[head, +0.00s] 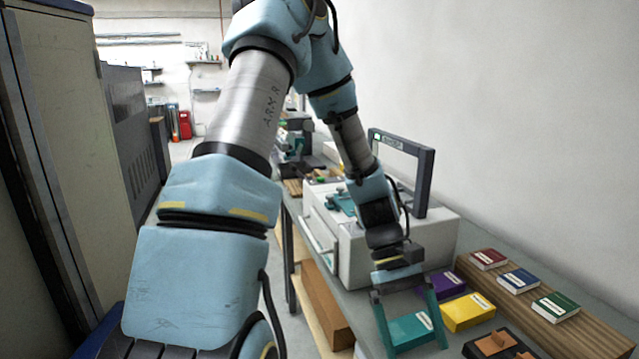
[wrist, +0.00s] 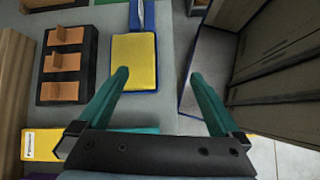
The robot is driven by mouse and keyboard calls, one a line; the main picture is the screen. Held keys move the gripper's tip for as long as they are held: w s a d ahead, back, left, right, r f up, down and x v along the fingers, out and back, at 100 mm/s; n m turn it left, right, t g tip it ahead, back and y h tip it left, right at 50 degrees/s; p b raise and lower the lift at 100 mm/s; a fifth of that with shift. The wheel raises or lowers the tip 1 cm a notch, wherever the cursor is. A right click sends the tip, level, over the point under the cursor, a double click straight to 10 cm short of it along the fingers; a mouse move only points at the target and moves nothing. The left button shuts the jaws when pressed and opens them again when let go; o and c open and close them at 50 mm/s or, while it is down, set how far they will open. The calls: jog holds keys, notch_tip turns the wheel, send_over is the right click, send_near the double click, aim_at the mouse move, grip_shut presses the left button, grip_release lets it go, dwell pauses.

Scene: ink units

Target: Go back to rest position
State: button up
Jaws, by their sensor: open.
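My gripper (head: 414,345) is open at the lower right of the head view, over the grey bench (head: 372,294). Its two teal fingers are spread apart, with nothing between their tips in the wrist view (wrist: 160,75). A teal ink unit (head: 410,328) shows between and behind the fingers in the head view; I cannot tell the exact gap to it. A yellow ink unit (head: 467,312) and a purple ink unit (head: 442,285) lie beside it on the bench. My arm reaches forward and down.
Red (head: 488,259), blue (head: 518,280) and green (head: 556,306) units lie on a wooden board (head: 590,330). A black tray with orange blocks (wrist: 67,62) and a yellow pad (wrist: 135,62) lie on the bench. A white machine (head: 350,245) stands behind; cabinets (head: 50,150) line the left.

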jog(key=w+a+m+t+y+b, duration=0.1)
jog(key=w+a+t+b, duration=0.2)
jog(key=a, duration=0.8)
jog(key=w+a+r+m+t+y+b, duration=0.1)
jog(key=w+a+m+t+b, duration=0.1)
jog(key=w+a+t, duration=0.4)
jog(key=w+a+b, duration=0.1)
jog(key=a, duration=0.4)
jog(key=shift+w+a, duration=0.15)
jog(key=shift+a, duration=0.05)
